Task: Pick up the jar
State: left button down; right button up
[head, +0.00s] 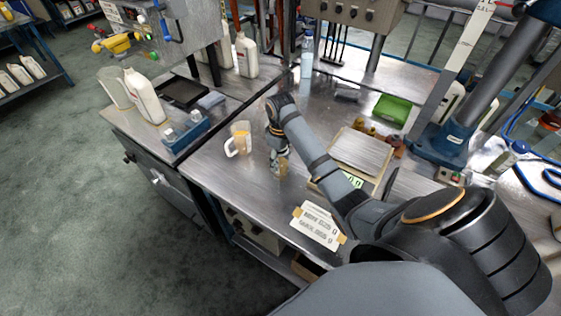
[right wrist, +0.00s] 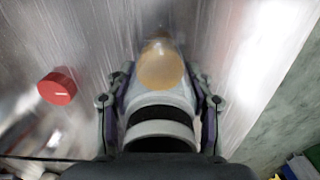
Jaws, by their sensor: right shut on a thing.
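The jar (head: 283,165) is small, with amber contents, and shows at the fingertips of my right gripper (head: 277,152) over the steel bench. In the right wrist view the jar (right wrist: 160,66) appears as a clear, rounded shape with amber inside, ahead of the palm and between the two fingers of the right gripper (right wrist: 160,82). The right gripper is shut on the jar. I cannot tell whether the jar's base touches the bench. My left gripper is not in view.
A scale (head: 361,156) and a printed card (head: 318,226) lie to the right. A red cap-like disc (right wrist: 57,86) shows in the wrist view.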

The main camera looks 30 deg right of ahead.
jog(key=shift+r, duration=0.15)
jog(key=shift+r, duration=0.9)
jog(key=s+a+r+p, duration=0.9)
jog(key=a+r+p, duration=0.1)
jog(key=p, duration=0.4)
jog(key=shift+s+r+p, duration=0.25)
jog(key=shift+r+p, duration=0.1)
jog(key=shift+r, duration=0.15)
jog(key=shift+a, duration=0.1)
